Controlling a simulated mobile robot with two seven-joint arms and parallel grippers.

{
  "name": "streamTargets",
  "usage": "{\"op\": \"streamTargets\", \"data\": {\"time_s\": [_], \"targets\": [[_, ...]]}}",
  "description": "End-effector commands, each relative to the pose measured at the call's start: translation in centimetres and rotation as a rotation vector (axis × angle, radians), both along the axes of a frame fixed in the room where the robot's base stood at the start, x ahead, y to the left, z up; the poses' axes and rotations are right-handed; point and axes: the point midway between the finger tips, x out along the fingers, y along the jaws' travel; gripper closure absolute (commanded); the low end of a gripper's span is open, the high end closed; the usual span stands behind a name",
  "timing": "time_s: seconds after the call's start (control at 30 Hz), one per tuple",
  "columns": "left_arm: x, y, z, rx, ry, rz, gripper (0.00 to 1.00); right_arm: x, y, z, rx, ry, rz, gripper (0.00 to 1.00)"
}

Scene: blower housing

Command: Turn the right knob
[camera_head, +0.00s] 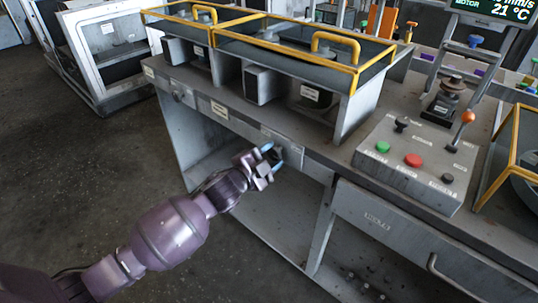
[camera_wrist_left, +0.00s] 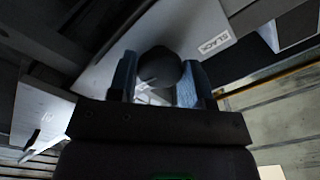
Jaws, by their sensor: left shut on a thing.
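My left gripper (camera_head: 268,156) reaches to the front panel of the grey bench. In the left wrist view its blue fingertips (camera_wrist_left: 158,85) are on both sides of a dark round knob (camera_wrist_left: 160,66) and are shut on it. This is the right knob of the panel; in the head view the fingers mostly hide it. A label reading SLACK (camera_wrist_left: 215,40) is beside the knob. The left knob (camera_head: 178,96) is farther left on the same panel and is free. My right gripper is not in view.
Above the panel stand housings with yellow frames (camera_head: 285,48). To the right is a sloped control box (camera_head: 418,165) with green and red buttons and an orange-tipped lever (camera_head: 463,127). Below the panel is an open shelf bay (camera_head: 270,215). A drawer (camera_head: 425,240) is at lower right.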

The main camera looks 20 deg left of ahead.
Motion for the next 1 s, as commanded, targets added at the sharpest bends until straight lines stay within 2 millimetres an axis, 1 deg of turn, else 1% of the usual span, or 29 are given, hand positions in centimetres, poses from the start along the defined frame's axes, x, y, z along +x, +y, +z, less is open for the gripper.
{"op": "streamTargets", "data": {"time_s": [0.4, 0.43, 0.5, 0.6, 0.87, 1.0], "targets": [[-0.01, -0.05, -0.03, 0.007, -0.003, -0.001, 0.79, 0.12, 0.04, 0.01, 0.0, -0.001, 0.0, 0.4], [0.0, -0.04, -0.02, 0.007, -0.003, -0.001, 0.53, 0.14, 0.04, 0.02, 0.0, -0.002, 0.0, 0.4], [0.0, -0.04, -0.02, 0.007, -0.003, -0.001, 0.43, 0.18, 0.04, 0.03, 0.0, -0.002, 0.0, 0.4], [0.0, -0.04, -0.01, 0.007, -0.003, -0.001, 0.29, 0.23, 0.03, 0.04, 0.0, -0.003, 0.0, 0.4], [-0.04, 0.01, 0.01, 0.008, -0.003, 0.0, 0.29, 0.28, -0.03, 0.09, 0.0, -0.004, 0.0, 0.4], [-0.68, 0.26, 0.07, 0.007, -0.003, 0.001, 0.29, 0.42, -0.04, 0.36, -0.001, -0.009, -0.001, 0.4]]}}
